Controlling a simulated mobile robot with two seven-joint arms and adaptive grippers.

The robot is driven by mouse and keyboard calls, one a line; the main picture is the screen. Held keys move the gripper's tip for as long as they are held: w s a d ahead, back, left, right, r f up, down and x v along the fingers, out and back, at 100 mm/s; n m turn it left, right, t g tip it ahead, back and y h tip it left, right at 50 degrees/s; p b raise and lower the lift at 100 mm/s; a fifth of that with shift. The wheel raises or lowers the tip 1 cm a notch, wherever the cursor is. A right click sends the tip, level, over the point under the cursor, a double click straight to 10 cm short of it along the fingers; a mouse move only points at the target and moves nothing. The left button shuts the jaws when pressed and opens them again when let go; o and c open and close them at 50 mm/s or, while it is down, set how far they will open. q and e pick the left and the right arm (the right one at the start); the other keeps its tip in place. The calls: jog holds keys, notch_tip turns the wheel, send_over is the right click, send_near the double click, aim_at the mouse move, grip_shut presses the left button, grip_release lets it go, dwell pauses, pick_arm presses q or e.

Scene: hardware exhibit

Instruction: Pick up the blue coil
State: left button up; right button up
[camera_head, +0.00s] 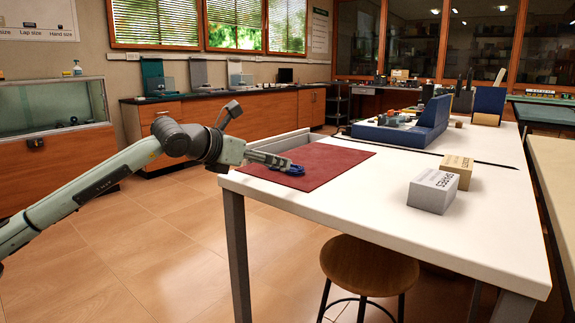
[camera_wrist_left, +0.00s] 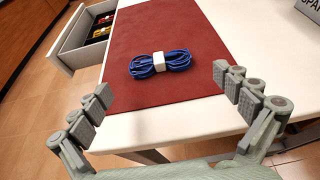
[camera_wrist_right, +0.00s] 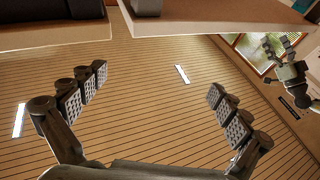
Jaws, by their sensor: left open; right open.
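The blue coil (camera_wrist_left: 174,63) is a bundle of blue cable with a white band around its middle. It lies on the red mat (camera_wrist_left: 138,30) near the table's front edge. In the head view the coil (camera_head: 294,170) shows at the tip of my left gripper (camera_head: 278,161), partly covered by it. In the left wrist view my left gripper (camera_wrist_left: 162,88) is open, and the coil lies ahead of and between its fingers, apart from them. My right gripper (camera_wrist_right: 150,95) is open and empty in the right wrist view, away from the coil. It is outside the head view.
An open drawer (camera_wrist_left: 78,40) with red and yellow things inside juts out left of the mat. Two small boxes, one white (camera_head: 432,191) and one tan (camera_head: 456,171), stand on the white table (camera_head: 340,215). A round stool (camera_head: 368,264) stands below the front edge.

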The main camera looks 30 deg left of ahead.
aim_at(277, 174)
pick_arm(q)
jog(key=x, duration=0.2)
jog(key=p+x, duration=0.1)
jog(key=x, duration=0.1)
jog(key=shift+w+a+f, duration=0.15)
jog(key=shift+w+f, duration=0.05)
jog(key=shift+f, duration=0.3)
jog(key=shift+w+f+p, duration=0.25)
jog(key=shift+p, duration=0.05)
jog(key=c, duration=0.9)
pick_arm(e)
notch_tip(277, 174, down, 8)
jog(key=w+d+g+h, duration=0.2)
jog(key=g, duration=0.2)
jog(key=shift+d, duration=0.25)
